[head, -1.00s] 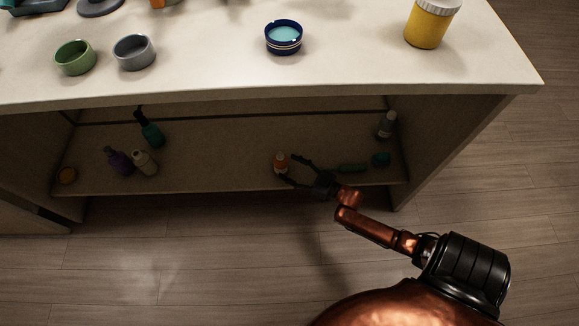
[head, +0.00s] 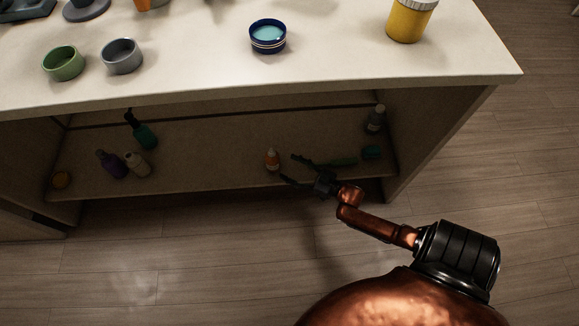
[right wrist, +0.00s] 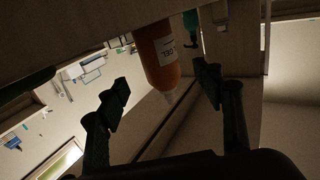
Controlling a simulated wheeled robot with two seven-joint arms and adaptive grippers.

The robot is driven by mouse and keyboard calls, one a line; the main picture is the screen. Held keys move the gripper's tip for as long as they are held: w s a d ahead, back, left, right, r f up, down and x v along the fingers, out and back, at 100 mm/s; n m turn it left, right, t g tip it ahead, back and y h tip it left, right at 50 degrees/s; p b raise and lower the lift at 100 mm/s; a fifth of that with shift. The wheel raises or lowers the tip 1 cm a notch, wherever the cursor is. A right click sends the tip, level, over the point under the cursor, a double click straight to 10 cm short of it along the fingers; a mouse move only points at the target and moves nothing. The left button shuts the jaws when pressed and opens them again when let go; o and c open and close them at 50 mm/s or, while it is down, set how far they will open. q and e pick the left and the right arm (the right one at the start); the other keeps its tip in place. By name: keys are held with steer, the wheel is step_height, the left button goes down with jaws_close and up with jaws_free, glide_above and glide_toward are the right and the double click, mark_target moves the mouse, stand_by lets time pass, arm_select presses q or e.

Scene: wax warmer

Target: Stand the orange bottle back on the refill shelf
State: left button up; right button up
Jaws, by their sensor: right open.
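The orange bottle (head: 272,160) with a pale tip stands upright on the lower shelf (head: 205,160), near its front edge. My right gripper (head: 288,168) is open and empty just right of the bottle, with a gap between them. In the right wrist view the picture is upside down. There the orange bottle (right wrist: 158,55) has a white "GEL" label and a clear nozzle, and it shows beyond the open fingers (right wrist: 165,82). My left gripper is not in view.
The countertop (head: 190,60) overhangs the shelf.

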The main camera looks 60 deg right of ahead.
steer(key=shift+s+d, duration=0.15)
steer(key=shift+s, duration=1)
steer(key=s+d, duration=0.1)
steer(key=s, duration=1.1)
steer(key=shift+d, duration=0.35)
